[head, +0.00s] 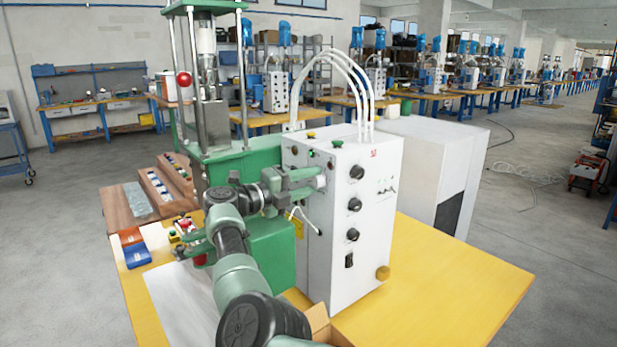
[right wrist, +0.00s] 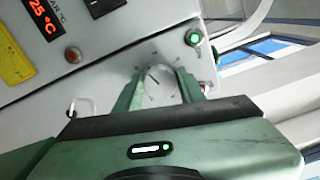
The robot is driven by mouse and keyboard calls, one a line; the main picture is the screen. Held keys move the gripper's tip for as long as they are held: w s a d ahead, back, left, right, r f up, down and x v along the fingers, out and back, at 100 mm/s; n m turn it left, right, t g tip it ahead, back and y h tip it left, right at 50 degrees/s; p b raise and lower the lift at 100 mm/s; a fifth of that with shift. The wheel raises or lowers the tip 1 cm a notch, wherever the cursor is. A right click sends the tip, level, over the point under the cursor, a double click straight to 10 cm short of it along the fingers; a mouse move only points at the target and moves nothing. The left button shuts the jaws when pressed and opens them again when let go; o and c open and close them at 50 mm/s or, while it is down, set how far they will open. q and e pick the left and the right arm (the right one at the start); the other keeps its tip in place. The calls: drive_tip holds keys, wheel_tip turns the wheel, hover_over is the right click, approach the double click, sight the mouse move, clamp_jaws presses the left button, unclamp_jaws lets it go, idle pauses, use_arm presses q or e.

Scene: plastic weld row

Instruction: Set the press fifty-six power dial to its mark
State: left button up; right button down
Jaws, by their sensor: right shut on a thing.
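The press's white control box (head: 340,270) stands on the yellow table, beside the green press frame (head: 270,250). My right gripper (head: 316,182) reaches the box's left-hand face in the head view. In the right wrist view its two green fingers (right wrist: 160,92) stand on both sides of the power dial (right wrist: 163,78) and are shut on it. Tick marks ring the dial on the pale panel, and a short dark line shows between the fingers. The gripper body hides the lower part, so I cannot tell whether the dial meets its mark.
A red digital display (right wrist: 42,16), a brown button (right wrist: 72,54) and a green-lit button (right wrist: 194,38) sit near the dial. Black knobs (head: 354,204) line the box's other face. White hoses (head: 335,58) arch above. The table's right side (head: 450,275) is clear.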

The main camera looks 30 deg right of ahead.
drive_tip(key=n+p, duration=0.2)
drive_tip(key=n, duration=0.2)
drive_tip(key=shift+r+n, duration=0.1)
drive_tip(key=shift+n, duration=0.2)
idle(0.3)
drive_tip(key=c, duration=0.9)
unclamp_jaws()
drive_tip(key=shift+d, duration=0.1)
drive_tip(key=shift+f, duration=0.2)
drive_tip(key=a+b, duration=0.1)
drive_tip(key=a, duration=0.4)
drive_tip(key=a+b, duration=0.1)
drive_tip(key=a, duration=0.1)
drive_tip(key=shift+s+a+b, duration=0.25)
drive_tip(key=shift+a+b, duration=0.1)
